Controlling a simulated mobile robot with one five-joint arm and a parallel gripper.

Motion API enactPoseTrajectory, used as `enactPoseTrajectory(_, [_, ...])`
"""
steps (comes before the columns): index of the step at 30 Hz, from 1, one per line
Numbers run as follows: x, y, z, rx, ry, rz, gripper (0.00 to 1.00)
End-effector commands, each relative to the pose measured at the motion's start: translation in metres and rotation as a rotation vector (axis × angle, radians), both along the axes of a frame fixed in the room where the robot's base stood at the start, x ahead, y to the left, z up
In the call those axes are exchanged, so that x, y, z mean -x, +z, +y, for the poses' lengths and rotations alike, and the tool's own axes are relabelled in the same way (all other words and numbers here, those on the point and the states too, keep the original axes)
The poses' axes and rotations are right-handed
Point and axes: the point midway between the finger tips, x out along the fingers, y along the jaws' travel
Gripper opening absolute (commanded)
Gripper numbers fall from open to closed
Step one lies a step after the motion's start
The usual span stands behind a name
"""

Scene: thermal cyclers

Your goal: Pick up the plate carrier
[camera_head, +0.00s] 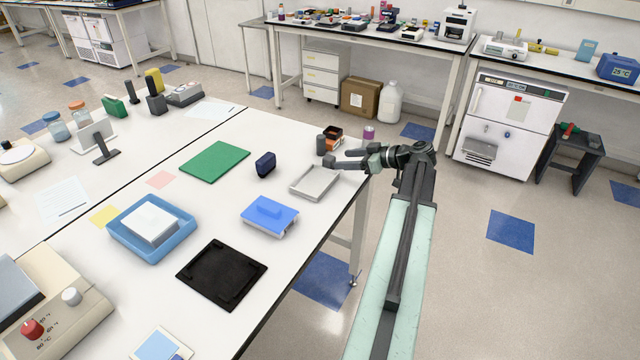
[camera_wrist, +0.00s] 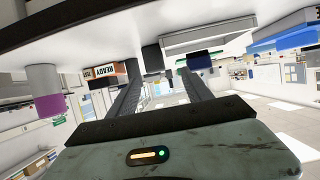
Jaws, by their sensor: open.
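A shallow light-grey tray (camera_head: 314,181) lies near the right edge of the white table. It shows in the wrist view (camera_wrist: 207,41) at the upper right. A black square frame (camera_head: 222,273) lies flat in front. I cannot tell for sure which is the plate carrier. My gripper (camera_head: 337,158) is open and empty at the table's right edge, just behind the grey tray. Its fingers (camera_wrist: 162,76) are apart in the wrist view.
Beside my gripper stand a dark cylinder (camera_head: 321,144), an orange-and-black box (camera_head: 334,133) and a purple-banded jar (camera_head: 369,133). A navy object (camera_head: 265,164), a green mat (camera_head: 214,161) and a blue tray (camera_head: 118,231) holding a white block are left.

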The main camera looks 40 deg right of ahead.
Motion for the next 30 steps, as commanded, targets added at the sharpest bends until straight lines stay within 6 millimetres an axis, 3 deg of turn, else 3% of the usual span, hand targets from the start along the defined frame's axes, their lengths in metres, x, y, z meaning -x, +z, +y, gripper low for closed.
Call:
enactPoseTrajectory(14, [-0.031,-0.013,0.006,0.001,0.003,0.000,0.58])
enactPoseTrajectory(22, [-0.070,-0.031,0.012,0.000,0.004,0.001,0.58])
enactPoseTrajectory(28, [-0.073,-0.029,0.012,0.000,0.002,0.000,0.58])
enactPoseTrajectory(29, [-0.073,-0.029,0.012,0.000,0.002,0.000,0.55])
enactPoseTrajectory(30, [-0.073,-0.029,0.013,0.000,0.002,0.000,0.44])
